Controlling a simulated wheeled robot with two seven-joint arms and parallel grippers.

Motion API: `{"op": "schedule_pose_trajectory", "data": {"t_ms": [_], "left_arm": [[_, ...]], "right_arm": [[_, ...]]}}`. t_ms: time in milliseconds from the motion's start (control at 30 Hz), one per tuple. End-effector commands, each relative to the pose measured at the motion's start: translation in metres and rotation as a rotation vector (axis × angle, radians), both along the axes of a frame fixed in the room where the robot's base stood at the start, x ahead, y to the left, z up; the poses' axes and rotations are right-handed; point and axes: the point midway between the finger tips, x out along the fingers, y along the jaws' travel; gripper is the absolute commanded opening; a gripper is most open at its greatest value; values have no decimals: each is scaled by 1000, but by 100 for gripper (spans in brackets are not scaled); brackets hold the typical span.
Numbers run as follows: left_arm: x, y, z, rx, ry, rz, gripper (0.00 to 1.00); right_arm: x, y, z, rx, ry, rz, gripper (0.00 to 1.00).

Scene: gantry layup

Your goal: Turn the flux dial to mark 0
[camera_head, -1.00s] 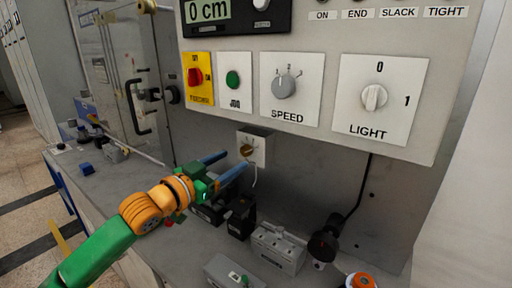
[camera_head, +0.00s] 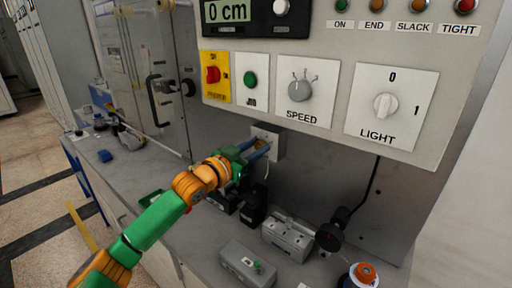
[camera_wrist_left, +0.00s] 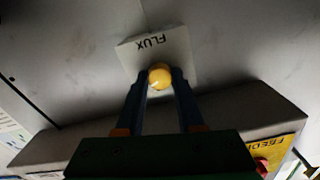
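The flux dial is a small yellow knob (camera_wrist_left: 160,77) on a pale plate marked FLUX (camera_wrist_left: 153,43), upside down in the left wrist view. In the head view its small wall box (camera_head: 272,136) sits below the control panel, with the knob mostly hidden by my fingers. My left gripper (camera_wrist_left: 160,82) has its two blue fingers on either side of the knob, and they appear to touch it. It also shows in the head view (camera_head: 263,149). The knob's pointer and the marks around it cannot be read. My right gripper is not in view.
The control panel above carries the SPEED dial (camera_head: 299,90), the LIGHT knob (camera_head: 385,105), a green button (camera_head: 250,79) and a red switch (camera_head: 212,75). Grey and black boxes, including one grey box (camera_head: 289,238), stand on the bench below the arm.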

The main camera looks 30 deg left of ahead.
Motion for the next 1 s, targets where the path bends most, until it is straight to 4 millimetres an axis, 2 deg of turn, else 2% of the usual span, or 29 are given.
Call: {"op": "schedule_pose_trajectory", "data": {"t_ms": [33,67,100,467,667,1000], "left_arm": [[0,0,0,0,0,0,10],[0,0,0,0,0,0,2],[0,0,0,0,0,0,0],[0,0,2,-56,4,0,0],[0,0,3,-188,16,0,0],[0,1,4,-506,41,1,0]], "right_arm": [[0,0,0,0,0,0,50],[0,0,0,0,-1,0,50],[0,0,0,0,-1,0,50],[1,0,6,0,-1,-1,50],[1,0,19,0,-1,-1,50],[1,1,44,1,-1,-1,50]]}}
